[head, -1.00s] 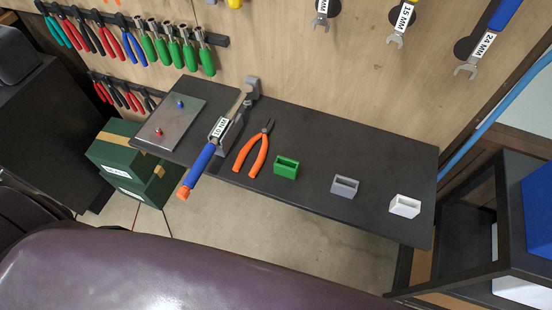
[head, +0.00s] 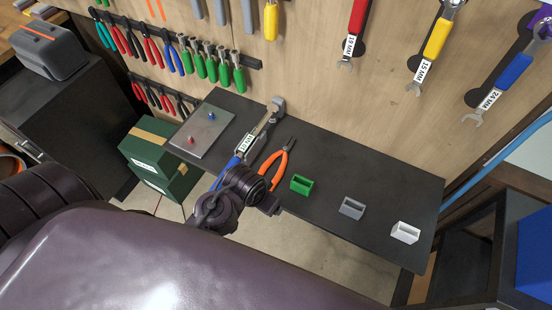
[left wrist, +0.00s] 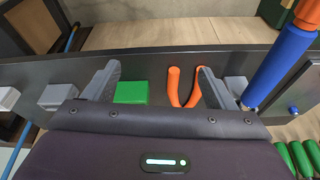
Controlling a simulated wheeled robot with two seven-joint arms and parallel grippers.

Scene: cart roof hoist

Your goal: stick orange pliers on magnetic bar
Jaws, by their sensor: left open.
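The orange pliers (head: 276,165) lie on the dark bench, dark jaws toward the wall; their two orange handles (left wrist: 173,85) show in the left wrist view. A dark upper bar (head: 251,63) on the wall carries pliers and green-handled tools. A shorter dark bar below it holds red and black pliers (head: 152,93). My left gripper (left wrist: 160,88) is open over the bench, with its fingers apart. One finger overlaps the right handle in the picture; contact cannot be told. In the head view my arm hides the handle ends. My right gripper is not in view.
Green (head: 301,184), grey (head: 352,207) and white (head: 405,231) small boxes stand on the bench to the right. A metal plate (head: 203,132) lies at its left end.

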